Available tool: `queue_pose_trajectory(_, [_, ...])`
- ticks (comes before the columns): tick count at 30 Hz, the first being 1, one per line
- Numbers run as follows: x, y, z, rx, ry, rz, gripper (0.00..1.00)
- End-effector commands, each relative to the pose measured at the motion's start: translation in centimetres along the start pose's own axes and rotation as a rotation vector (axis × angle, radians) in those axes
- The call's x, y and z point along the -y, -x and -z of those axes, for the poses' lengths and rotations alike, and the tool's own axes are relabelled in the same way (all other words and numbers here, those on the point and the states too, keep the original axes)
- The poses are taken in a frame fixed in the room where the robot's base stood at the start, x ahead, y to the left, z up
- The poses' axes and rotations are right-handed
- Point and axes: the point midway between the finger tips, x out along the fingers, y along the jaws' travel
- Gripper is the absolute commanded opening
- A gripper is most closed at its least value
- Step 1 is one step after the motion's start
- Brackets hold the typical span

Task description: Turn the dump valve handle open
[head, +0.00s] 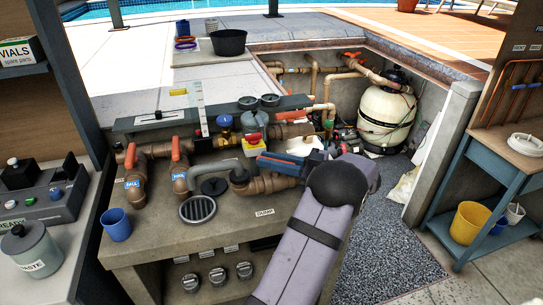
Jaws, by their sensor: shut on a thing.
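My gripper (268,161) reaches in from the lower right to the copper-coloured dump pipe (262,185) on the bench, above the white DUMP label (265,212). The handle's exact angle cannot be told. Two other valves to the left have orange handles (176,148) standing roughly upright, with blue tags on their pipes.
A round drain grate (198,209) and a blue cup (116,224) are at the bench's front. A cream filter tank (386,118) stands behind right.

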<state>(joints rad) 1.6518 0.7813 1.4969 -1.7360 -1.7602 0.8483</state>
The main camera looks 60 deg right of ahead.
Motion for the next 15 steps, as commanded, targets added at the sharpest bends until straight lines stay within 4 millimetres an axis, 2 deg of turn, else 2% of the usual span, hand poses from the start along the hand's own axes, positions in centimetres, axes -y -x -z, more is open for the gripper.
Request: queue_pose_trajectory(15, [0.16,-0.01,-0.03,0.001,-0.001,0.104,0.0])
